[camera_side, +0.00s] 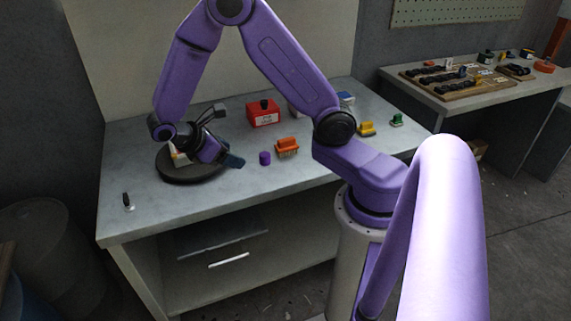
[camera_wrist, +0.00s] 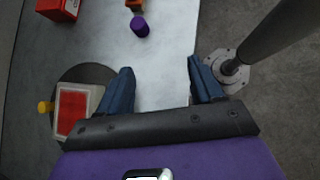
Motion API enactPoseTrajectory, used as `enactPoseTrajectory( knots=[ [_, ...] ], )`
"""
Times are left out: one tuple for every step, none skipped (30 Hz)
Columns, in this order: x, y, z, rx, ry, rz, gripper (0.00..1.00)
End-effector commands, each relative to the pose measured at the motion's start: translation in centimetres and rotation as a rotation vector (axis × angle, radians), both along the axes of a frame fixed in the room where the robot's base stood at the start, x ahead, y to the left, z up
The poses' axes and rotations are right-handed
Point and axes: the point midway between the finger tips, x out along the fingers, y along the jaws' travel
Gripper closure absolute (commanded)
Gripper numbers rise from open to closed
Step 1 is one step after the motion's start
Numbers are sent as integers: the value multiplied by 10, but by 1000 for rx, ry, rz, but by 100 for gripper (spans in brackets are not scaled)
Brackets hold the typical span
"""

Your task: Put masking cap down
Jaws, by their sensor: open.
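A small purple cylinder, which looks like the masking cap (camera_side: 264,158), stands on the bench top (camera_side: 240,192). In the wrist view the cap (camera_wrist: 139,25) is near the top, beyond my fingertips and apart from them. My gripper (camera_side: 234,162) is tilted low over the bench, left of the cap in the side view. In the wrist view my gripper (camera_wrist: 161,68) has its blue fingers spread wide with nothing between them.
A dark round disc (camera_side: 187,178) lies under my wrist, bearing a red-and-white block (camera_wrist: 72,110). Behind the cap are an orange part (camera_side: 287,147) and a red box (camera_side: 263,113). A small upright dark piece (camera_side: 128,203) stands front left. The front bench top is clear.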

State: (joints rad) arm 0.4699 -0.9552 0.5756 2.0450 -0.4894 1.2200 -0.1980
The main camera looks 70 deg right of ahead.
Motion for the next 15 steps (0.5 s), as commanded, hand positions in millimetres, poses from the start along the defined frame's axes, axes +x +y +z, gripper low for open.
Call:
enactPoseTrajectory(
  knots=[
    [-9, 10, 10, 43, -43, 12, 34],
    [-15, 16, 15, 70, -65, 15, 34],
    [-24, 24, 20, 106, -91, 22, 34],
    [-31, 29, 25, 133, -111, 27, 34],
    [-37, 35, 29, 162, -131, 31, 34],
    [-47, 41, 34, 200, -154, 37, 34],
    [-55, 46, 38, 229, -171, 40, 34],
    [-63, 50, 42, 259, -187, 45, 34],
    [-74, 56, 46, 300, -207, 49, 34],
    [-82, 59, 50, 331, -219, 51, 34],
    [-91, 63, 53, 363, -233, 57, 34],
    [-103, 67, 57, 406, -249, 60, 34],
    [-112, 70, 60, 439, -257, 62, 34],
    [-120, 72, 63, 472, -267, 66, 34],
    [-132, 75, 67, 514, -277, 67, 34]
  ],
)
